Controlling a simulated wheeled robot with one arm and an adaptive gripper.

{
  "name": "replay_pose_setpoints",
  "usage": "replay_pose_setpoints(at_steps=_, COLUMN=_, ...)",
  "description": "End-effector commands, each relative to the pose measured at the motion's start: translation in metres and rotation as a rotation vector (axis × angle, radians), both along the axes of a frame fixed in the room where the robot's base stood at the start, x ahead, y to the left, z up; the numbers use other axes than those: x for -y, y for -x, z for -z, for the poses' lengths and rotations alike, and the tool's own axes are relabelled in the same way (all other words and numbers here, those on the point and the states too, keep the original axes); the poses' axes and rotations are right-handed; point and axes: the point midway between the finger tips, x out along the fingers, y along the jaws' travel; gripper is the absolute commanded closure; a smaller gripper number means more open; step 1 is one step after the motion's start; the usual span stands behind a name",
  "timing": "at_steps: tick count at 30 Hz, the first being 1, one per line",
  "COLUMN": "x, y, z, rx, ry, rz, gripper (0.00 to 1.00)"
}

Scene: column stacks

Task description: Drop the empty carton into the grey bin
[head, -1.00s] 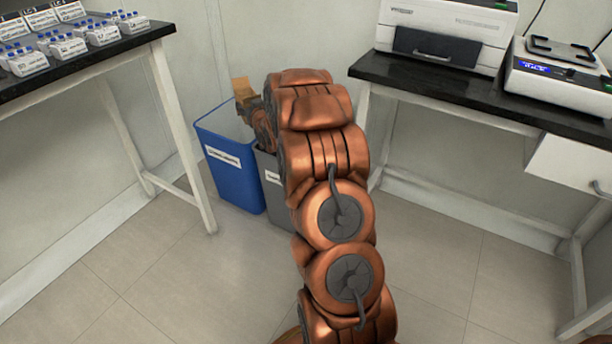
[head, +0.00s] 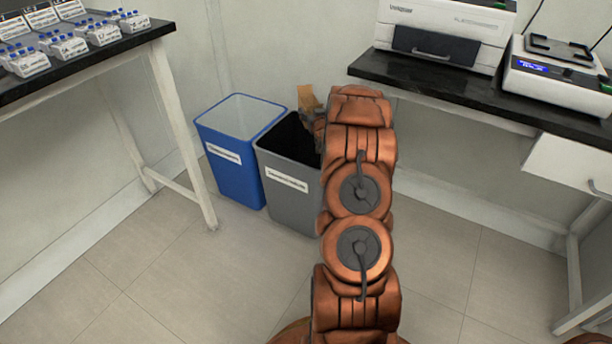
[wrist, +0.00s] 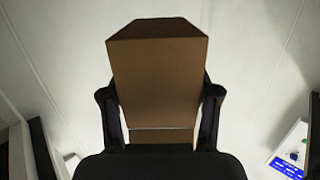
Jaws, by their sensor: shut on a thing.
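The empty carton (wrist: 157,75) is a brown cardboard box between the two dark fingers of my gripper (wrist: 160,100) in the wrist view. The fingers press on its left and right sides. In the head view the carton (head: 309,98) shows as a small tan shape at the far end of my arm, by the back of the grey bin. The grey bin (head: 287,197) stands on the floor, open at the top, with a white label. Its dark inside is partly visible; my arm covers its right side. My fingers are mostly hidden there.
A blue bin (head: 235,178) stands just left of the grey bin. A black-topped bench (head: 105,57) at the left holds racks of blue-capped vials. A bench (head: 400,77) at the right carries a printer-like machine (head: 440,30) and a scale (head: 555,72). The front floor is clear.

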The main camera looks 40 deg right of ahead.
Motion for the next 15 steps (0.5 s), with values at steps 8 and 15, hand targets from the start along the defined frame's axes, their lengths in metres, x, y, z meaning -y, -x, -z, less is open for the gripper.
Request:
replay_pose_setpoints(at_steps=8, x=0.000, y=0.000, z=0.034, rx=-0.003, ry=-0.003, rz=0.000, gripper=0.68)
replay_pose_setpoints(at_steps=15, x=0.000, y=0.000, z=0.044, rx=-0.002, ry=-0.002, rz=0.001, gripper=0.68)
